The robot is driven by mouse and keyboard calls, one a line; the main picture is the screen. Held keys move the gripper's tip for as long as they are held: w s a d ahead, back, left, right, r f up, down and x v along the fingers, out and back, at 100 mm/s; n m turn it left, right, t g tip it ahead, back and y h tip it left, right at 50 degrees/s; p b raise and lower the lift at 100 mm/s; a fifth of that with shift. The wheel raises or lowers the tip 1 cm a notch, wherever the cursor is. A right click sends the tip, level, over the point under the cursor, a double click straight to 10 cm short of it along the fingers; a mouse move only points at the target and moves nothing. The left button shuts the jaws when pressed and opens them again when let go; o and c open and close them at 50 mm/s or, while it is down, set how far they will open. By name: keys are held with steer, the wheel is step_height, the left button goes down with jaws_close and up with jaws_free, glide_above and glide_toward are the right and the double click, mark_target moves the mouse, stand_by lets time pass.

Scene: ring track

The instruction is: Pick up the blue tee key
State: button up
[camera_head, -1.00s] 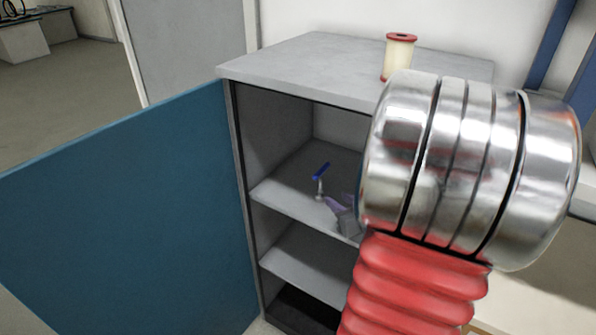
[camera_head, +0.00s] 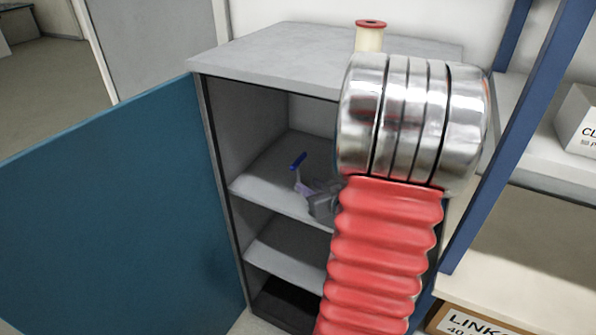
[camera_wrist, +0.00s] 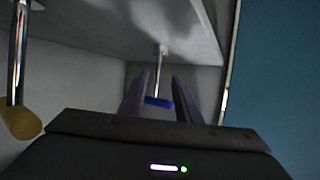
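The wrist view is upside down. There the blue tee key (camera_wrist: 158,102) shows between the two fingers of my gripper (camera_wrist: 160,77), its thin metal stem running up to the shelf. The fingers are apart, one on each side of the key, and I see no contact. How deep the key lies between them is unclear.
The open blue cabinet door (camera_head: 110,205) stands at the left. A metal rod with a yellow end (camera_wrist: 20,120) is at the left of the wrist view. A cream and red spool (camera_head: 370,38) stands on the cabinet top (camera_head: 280,50). A blue-framed rack (camera_head: 515,140) is at the right.

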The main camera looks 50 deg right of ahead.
mark_target(299, 177)
steer(key=x, duration=0.3)
steer(key=shift+w, duration=0.15)
steer(key=shift+d, duration=0.1)
steer(key=shift+r+x, duration=0.2)
steer(key=shift+x, duration=2.45)
steer(key=shift+d, duration=0.15)
steer(key=shift+r, duration=0.1)
steer(key=shift+c, duration=0.6)
jaws_close()
